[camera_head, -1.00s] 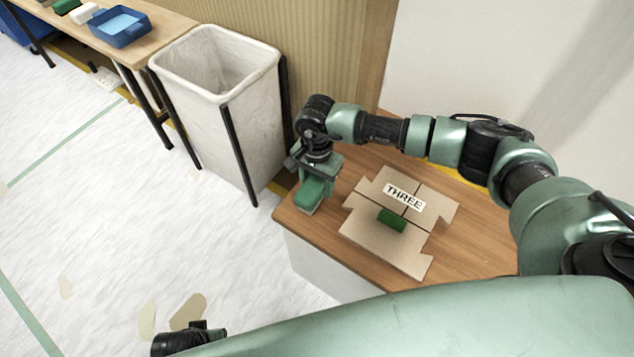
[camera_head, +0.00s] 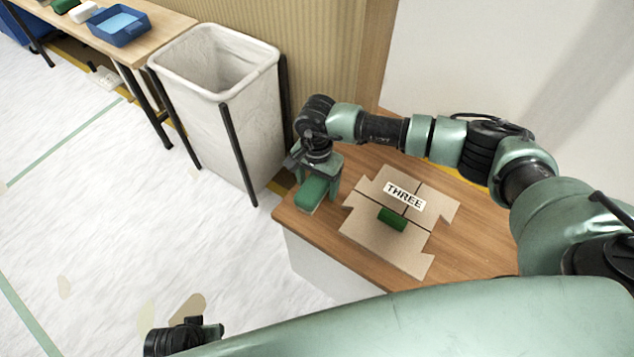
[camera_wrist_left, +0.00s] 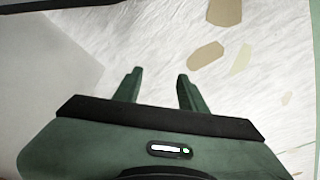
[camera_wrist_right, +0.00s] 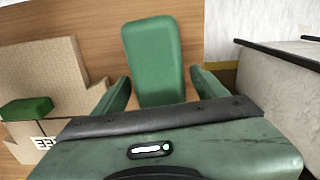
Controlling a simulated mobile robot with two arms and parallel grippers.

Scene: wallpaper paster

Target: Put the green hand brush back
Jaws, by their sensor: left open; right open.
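A long, rounded green block, apparently the green hand brush (camera_head: 312,194), lies on the wooden table near its left corner. My right gripper (camera_head: 320,188) is over it, pointing down. In the right wrist view the brush (camera_wrist_right: 153,52) lies between the open fingers (camera_wrist_right: 160,80), with a gap seen on the right side; its underside is hidden. A smaller dark green block (camera_head: 391,219) lies on the cardboard marked THREE and also shows in the right wrist view (camera_wrist_right: 26,108). My left gripper (camera_wrist_left: 160,75) is open and empty above the floor.
The flattened cardboard (camera_head: 385,246) lies right of the brush on the wooden table (camera_head: 465,262). A white lined bin (camera_head: 225,110) stands left of that table. Farther left, another table (camera_head: 150,45) holds a blue tray (camera_head: 120,27), a white block and a green block.

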